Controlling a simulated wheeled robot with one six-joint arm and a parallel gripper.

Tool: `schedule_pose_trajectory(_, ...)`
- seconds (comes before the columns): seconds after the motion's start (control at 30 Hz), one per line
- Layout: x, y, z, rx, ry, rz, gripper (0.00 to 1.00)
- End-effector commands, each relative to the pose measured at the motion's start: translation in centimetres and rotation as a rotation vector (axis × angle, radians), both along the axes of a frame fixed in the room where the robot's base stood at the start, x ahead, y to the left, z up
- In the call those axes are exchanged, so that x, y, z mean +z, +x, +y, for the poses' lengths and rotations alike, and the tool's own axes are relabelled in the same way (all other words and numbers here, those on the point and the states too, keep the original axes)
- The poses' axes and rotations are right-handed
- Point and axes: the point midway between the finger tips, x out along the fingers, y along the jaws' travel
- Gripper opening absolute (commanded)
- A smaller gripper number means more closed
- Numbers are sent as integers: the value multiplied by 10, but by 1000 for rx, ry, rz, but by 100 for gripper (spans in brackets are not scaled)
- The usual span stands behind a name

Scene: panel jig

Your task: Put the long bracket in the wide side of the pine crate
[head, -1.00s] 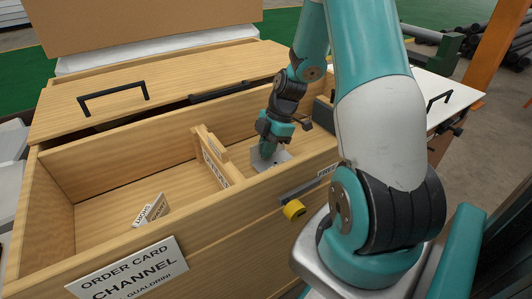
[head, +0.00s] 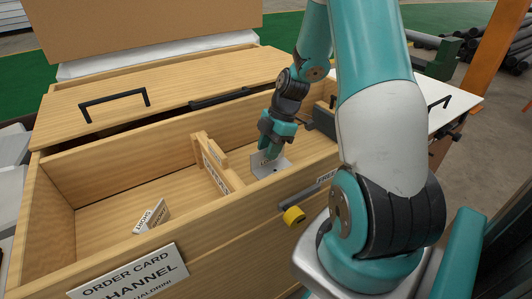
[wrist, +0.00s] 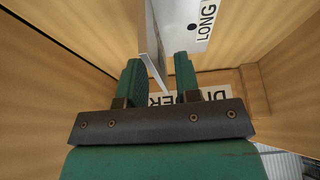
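The long bracket (head: 266,167) is a grey metal angle with a hole and a white label reading LONG. It is in the narrow right part of the pine crate (head: 55,235), right of the wooden divider (head: 222,172). In the wrist view, the bracket's labelled face (wrist: 185,22) is at the top, and its thin upright flange runs down between my fingers. My gripper (head: 272,150) is at the bracket. Its green fingers (wrist: 160,75) stand apart on either side of the flange, with a gap visible on the right. The wide side is left of the divider.
A small light labelled piece (head: 152,216) lies in the wide side near the front wall; most of that floor is clear. The order card (head: 130,275) is on the crate's front. A yellow round object (head: 293,215) is by the front wall. A black-handled board (head: 160,95) lies behind.

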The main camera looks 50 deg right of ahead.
Motion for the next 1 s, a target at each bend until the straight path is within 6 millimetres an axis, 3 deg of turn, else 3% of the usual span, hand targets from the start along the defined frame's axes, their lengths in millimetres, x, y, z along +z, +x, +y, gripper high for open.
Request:
schedule_pose_trajectory(0.1,31,-2,-11,-2,-3,-3,31)
schedule_pose_trajectory(0.3,69,-6,-27,-2,-2,-2,31)
schedule_pose_trajectory(0.5,88,-9,-35,0,0,-1,31)
schedule_pose_trajectory(0.67,92,-8,-34,-1,-1,2,31)
schedule_pose_trajectory(0.77,102,-3,-14,-20,-4,16,31)
schedule_pose_trajectory(0.83,116,3,15,-55,-8,41,31)
schedule_pose_trajectory(1.0,162,-5,123,-206,-16,128,31)
